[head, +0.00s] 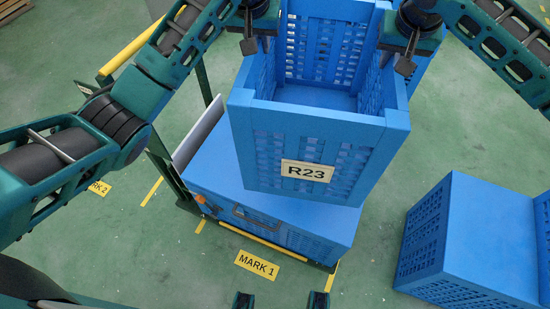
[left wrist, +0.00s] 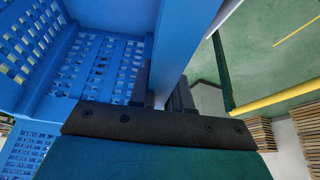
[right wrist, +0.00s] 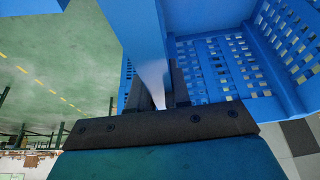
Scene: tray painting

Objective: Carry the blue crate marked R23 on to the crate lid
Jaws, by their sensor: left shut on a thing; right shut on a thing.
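The blue crate marked R23 (head: 255,150) is open-topped, empty inside and roughly level. My left gripper (head: 256,42) is shut on its left wall and my right gripper (head: 405,62) is shut on its right wall. In the left wrist view my left gripper (left wrist: 165,90) straddles the wall of the crate (left wrist: 185,40). In the right wrist view my right gripper (right wrist: 157,90) straddles the opposite wall (right wrist: 140,30). The flat blue crate lid (head: 212,165) lies below R23, which hides much of it. I cannot tell whether R23 touches the lid.
The lid tops a blue crate (head: 310,245) in a dark green frame with yellow bars (head: 248,238), by the floor label MARK 1 (head: 257,264). Another blue crate (head: 425,230) stands at the right; blue crate parts show behind R23. Green floor is free around the front.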

